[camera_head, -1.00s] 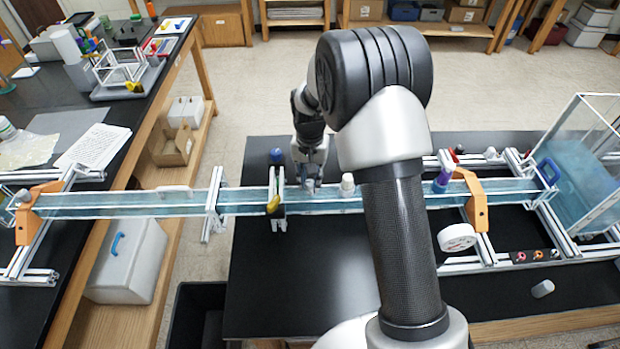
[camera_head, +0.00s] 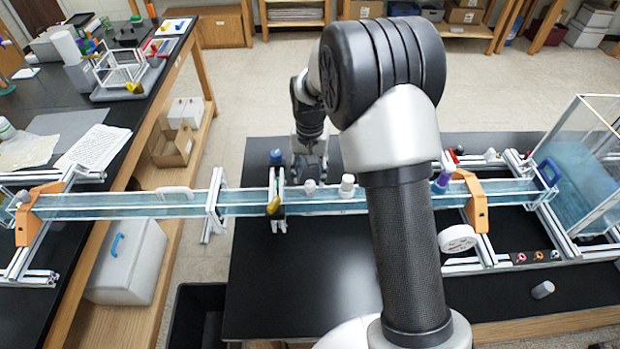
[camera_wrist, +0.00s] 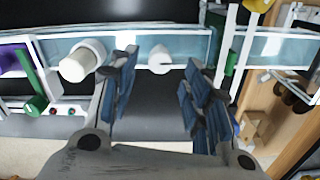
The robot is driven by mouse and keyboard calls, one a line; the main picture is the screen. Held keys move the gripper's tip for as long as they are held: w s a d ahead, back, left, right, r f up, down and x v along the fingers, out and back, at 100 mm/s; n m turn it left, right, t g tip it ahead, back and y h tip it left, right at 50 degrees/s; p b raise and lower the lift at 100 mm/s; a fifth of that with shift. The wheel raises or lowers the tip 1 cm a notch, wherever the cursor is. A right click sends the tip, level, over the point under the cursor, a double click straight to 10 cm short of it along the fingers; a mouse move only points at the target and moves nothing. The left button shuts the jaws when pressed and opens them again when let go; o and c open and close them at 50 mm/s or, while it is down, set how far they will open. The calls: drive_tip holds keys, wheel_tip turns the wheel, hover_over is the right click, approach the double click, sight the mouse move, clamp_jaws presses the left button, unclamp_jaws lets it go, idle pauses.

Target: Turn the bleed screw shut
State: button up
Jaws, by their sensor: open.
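A small white knob with a dark pointer-like mark, apparently the bleed screw (camera_head: 310,187), stands on the clear water channel (camera_head: 262,209). In the wrist view the knob (camera_wrist: 160,60) shows between and beyond my fingertips, apart from both. A taller white cap (camera_head: 347,185) stands just to its right in the head view; in the wrist view this cap (camera_wrist: 82,61) is left of my fingers. My gripper (camera_wrist: 160,75) is open and empty, with blue pads. In the head view my gripper (camera_head: 308,167) is just behind the channel, partly hidden.
A clamp post with a blue knob (camera_head: 277,156) stands left of the screw. A purple-capped fitting (camera_head: 441,182) and an orange bracket (camera_head: 476,203) are to the right. A clear tank (camera_head: 585,165) stands far right. The black tabletop (camera_head: 320,275) in front is mostly clear.

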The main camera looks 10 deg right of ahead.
sight(310, 184)
wheel_tip(310, 184, up, 9)
idle(0.7)
